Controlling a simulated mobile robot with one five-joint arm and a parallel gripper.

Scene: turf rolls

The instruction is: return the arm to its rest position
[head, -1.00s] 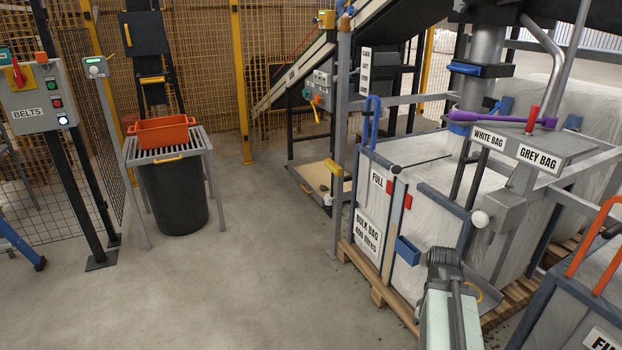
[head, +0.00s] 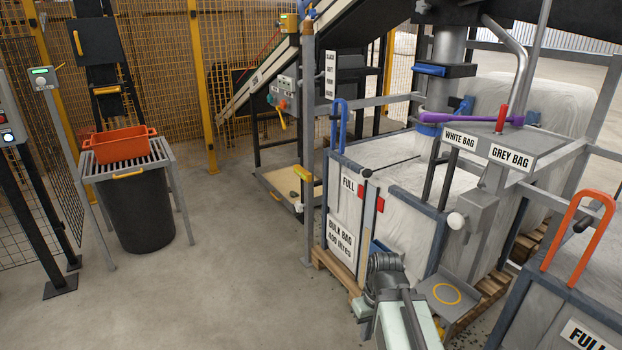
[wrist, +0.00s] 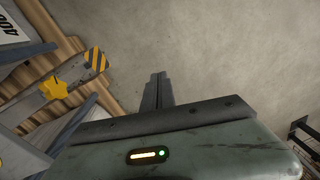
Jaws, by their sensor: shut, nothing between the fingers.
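My gripper (wrist: 158,92) shows in the wrist view as two dark fingers lying together, with nothing between them. They stand over bare concrete floor. In the head view my arm is at the lower centre right, folded low in front of the left bulk bag (head: 390,215). The fingers cannot be made out there.
A grey bar with a black and yellow striped end (wrist: 96,62) lies left of my fingers, beside a wooden pallet (wrist: 72,50). A grey plate with a yellow ring (head: 447,293) is right of my arm. An orange crate (head: 124,144) stands far left. Floor between is clear.

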